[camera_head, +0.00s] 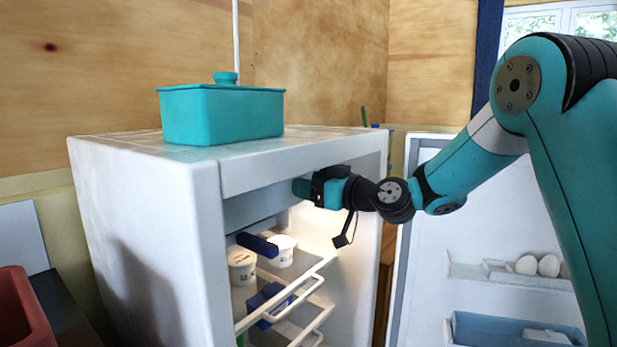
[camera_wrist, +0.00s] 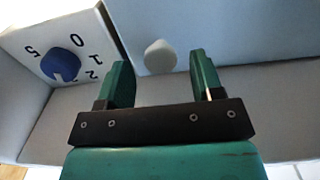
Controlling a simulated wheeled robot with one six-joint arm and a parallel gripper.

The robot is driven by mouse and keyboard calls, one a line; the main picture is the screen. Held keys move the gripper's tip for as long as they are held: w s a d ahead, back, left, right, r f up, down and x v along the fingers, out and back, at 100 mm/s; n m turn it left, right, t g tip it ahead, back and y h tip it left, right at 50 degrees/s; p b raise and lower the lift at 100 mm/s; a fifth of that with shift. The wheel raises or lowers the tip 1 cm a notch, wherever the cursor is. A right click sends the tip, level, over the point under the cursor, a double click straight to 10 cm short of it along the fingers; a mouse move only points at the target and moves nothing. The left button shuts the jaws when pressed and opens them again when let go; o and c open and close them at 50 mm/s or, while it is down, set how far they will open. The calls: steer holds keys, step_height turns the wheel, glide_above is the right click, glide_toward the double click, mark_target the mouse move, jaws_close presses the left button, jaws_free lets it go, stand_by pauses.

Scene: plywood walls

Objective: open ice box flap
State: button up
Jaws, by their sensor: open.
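The ice box flap (camera_head: 250,208) is a grey-blue panel in the upper part of the open fridge, and it looks shut. In the wrist view the flap (camera_wrist: 240,32) fills the upper right, with a pale round knob (camera_wrist: 160,57) on it. My gripper (camera_head: 302,188) reaches into the fridge's upper part. In the wrist view my gripper (camera_wrist: 161,65) is open, with one green finger on each side of the knob. I cannot tell whether the fingers touch it. The head view hides the knob.
A blue dial (camera_wrist: 62,65) sits left of the fingers. Below the flap are wire shelves (camera_head: 283,300) with white tubs (camera_head: 242,265) and a dark blue item (camera_head: 258,245). The fridge door (camera_head: 440,235) stands open at right. A teal box (camera_head: 222,113) is on top.

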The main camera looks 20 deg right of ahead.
steer(key=shift+w+a, duration=0.35)
steer(key=shift+w, duration=0.1)
steer(key=c, duration=1.1)
steer(key=shift+d, duration=0.1)
jaws_close()
